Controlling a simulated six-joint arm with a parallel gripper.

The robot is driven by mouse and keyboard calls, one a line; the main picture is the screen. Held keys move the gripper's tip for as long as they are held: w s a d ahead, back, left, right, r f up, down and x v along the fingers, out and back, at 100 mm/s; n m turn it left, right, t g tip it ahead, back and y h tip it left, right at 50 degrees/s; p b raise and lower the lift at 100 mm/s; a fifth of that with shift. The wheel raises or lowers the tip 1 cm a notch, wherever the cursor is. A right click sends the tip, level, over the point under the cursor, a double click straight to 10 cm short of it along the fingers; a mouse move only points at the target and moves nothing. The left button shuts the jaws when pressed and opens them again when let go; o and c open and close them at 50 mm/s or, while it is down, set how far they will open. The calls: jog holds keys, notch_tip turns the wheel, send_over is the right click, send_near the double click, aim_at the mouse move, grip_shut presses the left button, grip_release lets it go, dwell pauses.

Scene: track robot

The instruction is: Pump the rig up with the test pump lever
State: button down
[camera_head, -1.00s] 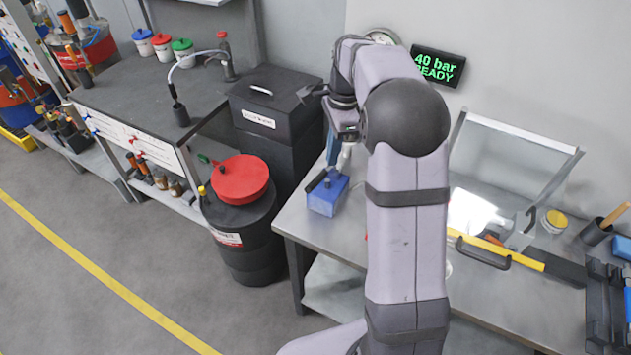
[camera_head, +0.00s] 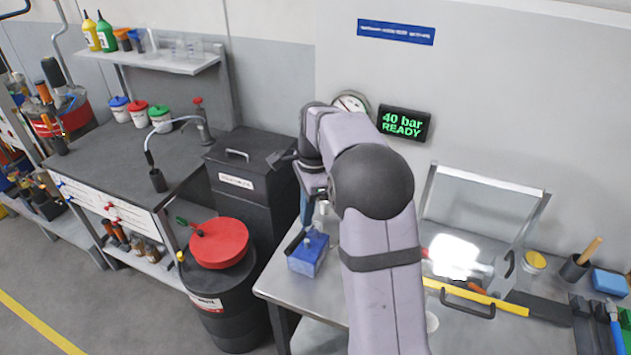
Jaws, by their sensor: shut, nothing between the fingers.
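The test pump is a blue box (camera_head: 308,254) on the left end of the steel bench. A blue upright part (camera_head: 305,207), apparently its lever, rises behind it, partly hidden by my arm. My gripper (camera_head: 284,158) is above and slightly left of the pump, pointing left, shut and empty. It looks apart from the lever, though the depth gap is hard to judge. The round gauge (camera_head: 351,102) on the wall is partly covered by my arm. The display (camera_head: 404,123) beside it reads "40 bar READY".
A black cabinet (camera_head: 250,168) and a dark drum with a red lid (camera_head: 219,243) stand left of the bench. A framed clear panel (camera_head: 482,205), a yellow bar (camera_head: 500,304) and a wooden-handled tool in a cup (camera_head: 575,266) are to the right.

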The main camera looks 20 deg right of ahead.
aim_at(295, 241)
jog(key=shift+w+a+r+p, duration=0.1)
jog(key=shift+a+r+p, duration=0.15)
jog(key=shift+a+p, duration=0.3)
jog(key=shift+a+r+p, duration=0.2)
jog(key=shift+a+p, duration=0.1)
jog(key=shift+a, duration=0.3)
jog(key=f+b, duration=0.7)
jog(key=shift+a, duration=0.35)
